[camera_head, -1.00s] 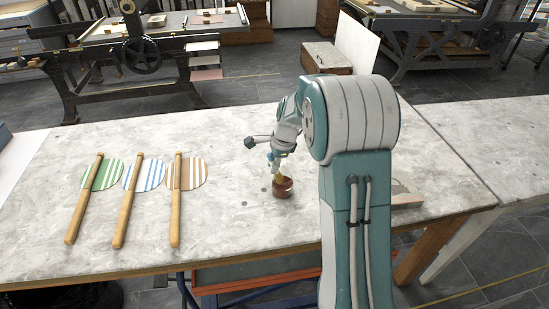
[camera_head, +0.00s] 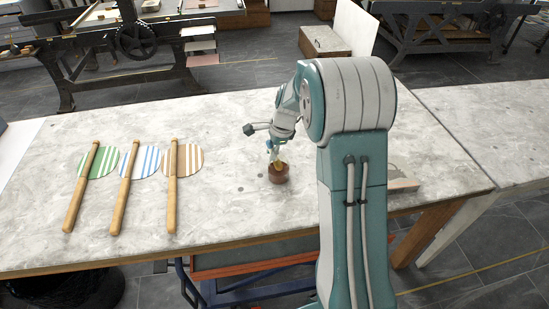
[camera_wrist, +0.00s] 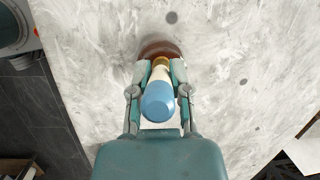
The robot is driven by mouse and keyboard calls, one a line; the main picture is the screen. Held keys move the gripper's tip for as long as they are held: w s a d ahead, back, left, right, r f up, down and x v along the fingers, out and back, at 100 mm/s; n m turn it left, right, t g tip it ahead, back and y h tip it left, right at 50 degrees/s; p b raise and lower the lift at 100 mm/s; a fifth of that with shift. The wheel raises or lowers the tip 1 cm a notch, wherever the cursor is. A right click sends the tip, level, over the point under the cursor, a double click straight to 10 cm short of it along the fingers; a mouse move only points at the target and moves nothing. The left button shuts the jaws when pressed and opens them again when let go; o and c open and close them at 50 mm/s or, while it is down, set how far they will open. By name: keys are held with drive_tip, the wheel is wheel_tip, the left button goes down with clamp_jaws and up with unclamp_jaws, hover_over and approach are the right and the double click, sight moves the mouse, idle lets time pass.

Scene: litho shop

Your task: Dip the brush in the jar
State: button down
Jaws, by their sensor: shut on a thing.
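The jar (camera_head: 278,174) is a small reddish-brown pot on the marble-topped table, in front of my arm in the head view. Part of its rim (camera_wrist: 160,47) shows past the fingers in the wrist view. My gripper (camera_wrist: 160,92) is shut on the brush (camera_wrist: 158,102), which has a blue end and a cream handle and points down at the jar. In the head view my gripper (camera_head: 274,150) is right over the jar. The brush's lower tip is at or inside the jar's mouth; how deep, I cannot tell.
A flat wedge-like thing (camera_head: 402,182) lies right of my arm. The table (camera_head: 225,205) between paddles and jar is clear.

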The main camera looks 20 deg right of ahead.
drive_tip(key=shift+d+r, duration=0.1)
drive_tip(key=shift+r, duration=0.6)
drive_tip(key=shift+a+r, duration=0.25)
drive_tip(key=shift+r, duration=0.9)
drive_tip(key=shift+w+a+v, duration=0.1)
drive_tip(key=shift+a+v, duration=0.05)
drive_tip(key=shift+v, duration=0.6)
drive_tip(key=shift+w+a+v, duration=0.1)
drive_tip(key=shift+a+v, duration=0.05)
drive_tip(key=shift+v, duration=0.65)
drive_tip(key=shift+w+a+v, duration=0.1)
drive_tip(key=shift+v, duration=0.65)
drive_tip(key=shift+r, duration=0.2)
drive_tip(key=shift+r, duration=1.95)
